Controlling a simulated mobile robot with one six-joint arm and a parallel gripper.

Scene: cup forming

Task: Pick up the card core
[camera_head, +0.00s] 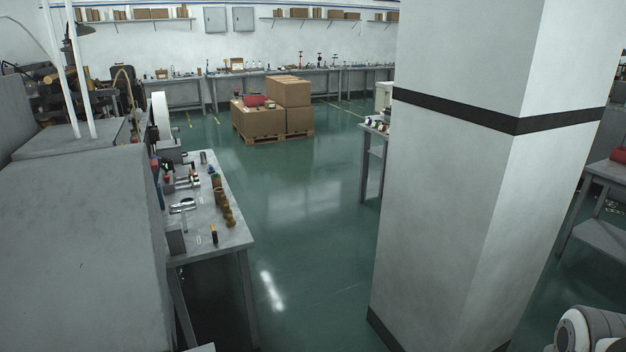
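I cannot pick out the card core for certain. Several small brown, rounded pieces (224,205) stand in a row along the right side of a grey workbench (205,243) at the left. They are too small to tell whether one is the card core. My gripper is not in view. Only a white and grey rounded part of my arm shows at the bottom right corner, far from the workbench.
A wide white pillar (450,200) with a black band blocks the right middle. A large grey cabinet (80,250) fills the left front. Cardboard boxes (258,122) stand on a pallet farther back. The green floor (305,215) between workbench and pillar is clear.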

